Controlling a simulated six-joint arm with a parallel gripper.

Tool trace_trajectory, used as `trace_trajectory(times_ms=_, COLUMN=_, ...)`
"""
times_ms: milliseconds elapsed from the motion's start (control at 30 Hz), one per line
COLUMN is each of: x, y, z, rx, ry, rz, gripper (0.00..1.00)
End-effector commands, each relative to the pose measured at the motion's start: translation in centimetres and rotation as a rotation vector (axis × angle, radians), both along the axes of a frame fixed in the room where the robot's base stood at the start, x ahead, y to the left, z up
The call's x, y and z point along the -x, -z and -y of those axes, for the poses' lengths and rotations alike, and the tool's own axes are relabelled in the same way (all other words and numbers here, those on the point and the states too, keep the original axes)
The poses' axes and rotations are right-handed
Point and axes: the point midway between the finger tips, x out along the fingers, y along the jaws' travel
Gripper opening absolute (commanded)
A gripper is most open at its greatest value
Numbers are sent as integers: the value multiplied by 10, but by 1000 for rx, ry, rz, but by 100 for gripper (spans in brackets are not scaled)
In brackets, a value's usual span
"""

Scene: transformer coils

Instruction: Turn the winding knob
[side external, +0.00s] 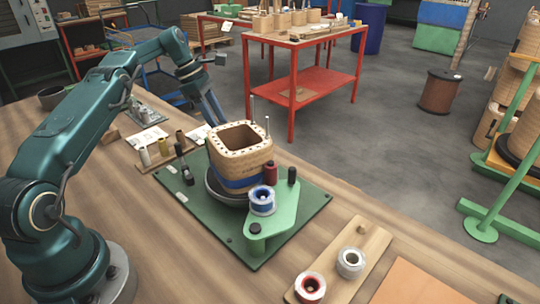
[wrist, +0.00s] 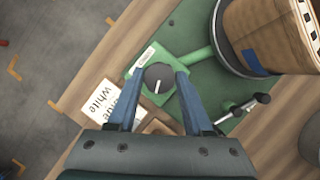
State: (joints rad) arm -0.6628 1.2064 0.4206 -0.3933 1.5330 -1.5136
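The winding knob (wrist: 158,79) is a dark round dial with a white pointer line, on a small green plate. The pointer runs nearly straight up and down in the wrist view. My gripper (wrist: 159,73) has its two blue fingers apart, with the knob showing between their tips; I cannot tell whether they touch it. In the side view my gripper (side external: 216,117) points down behind the wooden coil former (side external: 243,158), and the knob is hidden there. The former has a blue band and stands on a dark round turntable (wrist: 222,44).
A green base board (side external: 309,202) carries blue and red wire spools near the former. A dark lever (wrist: 243,108) lies close to my right finger in the wrist view. Paper labels (wrist: 105,103) lie beside the board. A wooden strip (side external: 334,267) holds two more spools.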

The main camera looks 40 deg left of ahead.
Motion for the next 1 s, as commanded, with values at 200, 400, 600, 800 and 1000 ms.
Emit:
trace_trajectory(times_ms=200, x=0, y=0, z=1, rx=1, ry=1, rz=0, gripper=80)
trace_trajectory(times_ms=400, x=0, y=0, z=0, rx=1, ry=-1, rz=-1, gripper=80)
trace_trajectory(times_ms=600, x=0, y=-1, z=0, rx=1, ry=-16, rz=-1, gripper=80)
trace_trajectory(times_ms=800, x=1, y=-1, z=1, rx=1, ry=-66, rz=-1, gripper=80)
trace_trajectory(times_ms=1000, x=1, y=-1, z=1, rx=1, ry=-151, rz=-1, gripper=80)
